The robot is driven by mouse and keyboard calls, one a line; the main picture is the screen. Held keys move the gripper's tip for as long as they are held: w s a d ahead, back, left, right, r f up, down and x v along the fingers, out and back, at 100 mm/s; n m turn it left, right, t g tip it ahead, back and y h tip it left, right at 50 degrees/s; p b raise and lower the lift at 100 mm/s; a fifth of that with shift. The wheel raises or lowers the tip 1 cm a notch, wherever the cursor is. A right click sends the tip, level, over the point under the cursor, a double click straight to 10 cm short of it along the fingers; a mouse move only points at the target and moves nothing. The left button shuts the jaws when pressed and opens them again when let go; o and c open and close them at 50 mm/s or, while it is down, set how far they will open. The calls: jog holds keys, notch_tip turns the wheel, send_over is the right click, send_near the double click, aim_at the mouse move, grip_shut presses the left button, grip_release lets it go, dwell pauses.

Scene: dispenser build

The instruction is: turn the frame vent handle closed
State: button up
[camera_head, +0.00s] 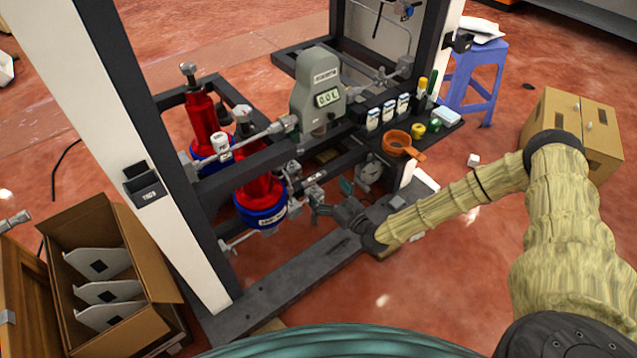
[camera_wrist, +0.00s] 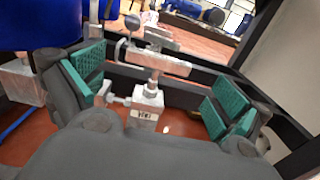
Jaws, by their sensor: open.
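A grey metal valve block (camera_wrist: 146,110) with a small tag stands between my fingers in the wrist view. A pale metal bar handle (camera_wrist: 156,62) sits across the top of its stem, which looks like the vent handle. The tag is too small to read surely. My gripper (camera_wrist: 158,88) is open, its green-padded fingers on either side of the valve, apart from it. In the head view my gripper (camera_head: 322,210) is beside the low fittings right of the blue-based red cylinder (camera_head: 262,200); the valve there is partly hidden and small.
A second red cylinder (camera_head: 203,125) and a grey meter (camera_head: 318,85) stand in the dark frame. A carton of white plates (camera_head: 105,275) is at left. The frame's lower beam (camera_head: 285,285) runs below my gripper.

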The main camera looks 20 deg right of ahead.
jog(key=shift+v, duration=2.55)
